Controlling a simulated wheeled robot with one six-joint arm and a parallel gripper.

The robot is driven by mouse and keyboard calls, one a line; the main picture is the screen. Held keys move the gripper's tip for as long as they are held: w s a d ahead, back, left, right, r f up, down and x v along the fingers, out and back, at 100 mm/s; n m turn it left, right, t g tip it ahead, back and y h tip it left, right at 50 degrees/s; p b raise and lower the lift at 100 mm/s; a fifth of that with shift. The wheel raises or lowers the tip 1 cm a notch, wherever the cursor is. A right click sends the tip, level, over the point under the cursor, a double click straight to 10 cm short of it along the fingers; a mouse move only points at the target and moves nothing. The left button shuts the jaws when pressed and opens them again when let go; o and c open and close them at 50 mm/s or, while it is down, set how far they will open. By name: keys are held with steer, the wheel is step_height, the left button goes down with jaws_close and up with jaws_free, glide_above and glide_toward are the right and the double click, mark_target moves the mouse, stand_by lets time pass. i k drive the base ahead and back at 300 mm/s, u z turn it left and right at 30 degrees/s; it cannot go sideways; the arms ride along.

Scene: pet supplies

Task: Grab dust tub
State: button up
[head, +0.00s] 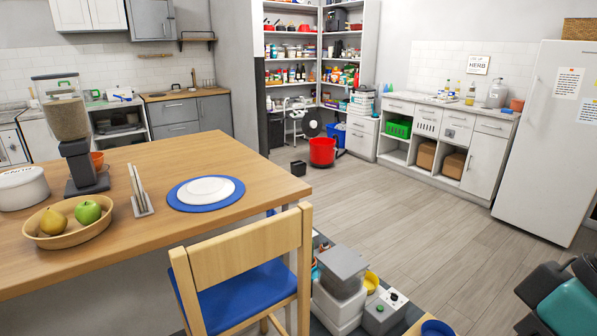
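I cannot tell for certain which thing is the dust tub. A round white lidded tub (22,188) with small dark lettering stands on the wooden table at the far left, cut by the picture edge; the lettering is too small to read surely. A red tub (322,152) stands on the floor before the pantry shelves, with a blue bin (340,135) behind it. A small dark tub (298,168) sits on the floor to its left. My gripper is not in view, so its state does not show.
The wooden table (150,240) holds a fruit bowl (50,236), a grain dispenser (72,130) and a blue-rimmed plate (206,190). A chair (250,275) stands at its near side. Grey-lidded equipment (342,265) stands right of the chair. The floor (420,225) is clear toward the white fridge (548,140).

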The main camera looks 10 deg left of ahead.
mark_target(297, 168)
steer(key=z, duration=1.25)
steer(key=i, duration=5.65)
steer(key=u, duration=3)
steer(key=i, duration=2.3)
